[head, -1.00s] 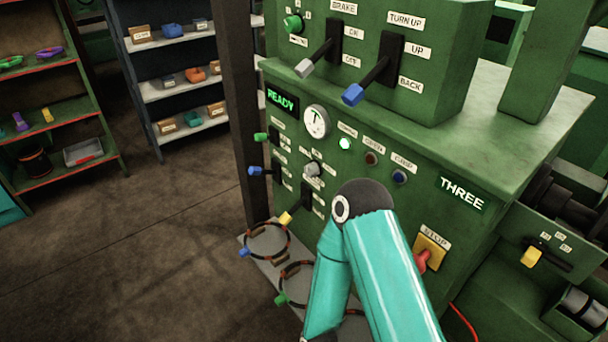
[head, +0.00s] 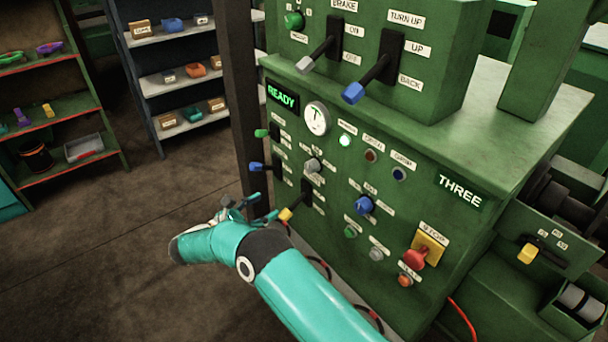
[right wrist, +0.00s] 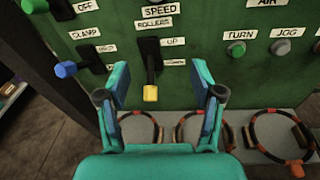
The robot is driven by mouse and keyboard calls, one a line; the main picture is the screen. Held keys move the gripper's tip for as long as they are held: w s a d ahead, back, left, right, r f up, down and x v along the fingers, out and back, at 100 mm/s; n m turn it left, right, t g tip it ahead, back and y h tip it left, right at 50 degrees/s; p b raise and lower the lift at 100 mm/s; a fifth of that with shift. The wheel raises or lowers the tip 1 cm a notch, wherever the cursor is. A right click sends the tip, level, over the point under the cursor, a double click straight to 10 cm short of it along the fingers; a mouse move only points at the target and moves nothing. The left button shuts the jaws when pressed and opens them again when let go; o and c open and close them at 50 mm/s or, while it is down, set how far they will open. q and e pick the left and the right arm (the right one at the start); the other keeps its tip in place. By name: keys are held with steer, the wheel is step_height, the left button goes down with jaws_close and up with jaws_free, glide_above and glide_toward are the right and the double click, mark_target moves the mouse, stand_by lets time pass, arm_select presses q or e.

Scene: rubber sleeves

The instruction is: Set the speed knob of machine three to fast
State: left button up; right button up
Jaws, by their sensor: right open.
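The machine marked THREE (head: 460,193) is green, with a front panel of knobs, levers and lights. Its small grey speed knob (head: 313,165) sits above the yellow-tipped lever, ringed by small labels; its exact setting is too small to tell. My right gripper (head: 258,208) is open and empty, in front of the panel, below and left of the knob. Its open fingers (right wrist: 160,88) flank the yellow-tipped rollers lever (right wrist: 150,92) in the wrist view. My left gripper is not in view.
Blue-tipped (head: 256,167) and green-tipped (head: 262,133) levers stick out left of the knob. A blue knob (head: 364,205) and red stop button (head: 415,258) lie to the right. Floor at left is clear.

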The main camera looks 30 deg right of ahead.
step_height(320, 180, up, 4)
steer(key=h, duration=0.2)
steer(key=p, duration=0.5)
glide_toward(308, 169)
steer(key=shift+m, duration=0.4)
steer(key=d, duration=0.3)
steer(key=w+d, duration=0.1)
steer(key=d, duration=0.5)
steer(key=shift+w+d+r, duration=0.15)
steer(key=shift+w, duration=0.15)
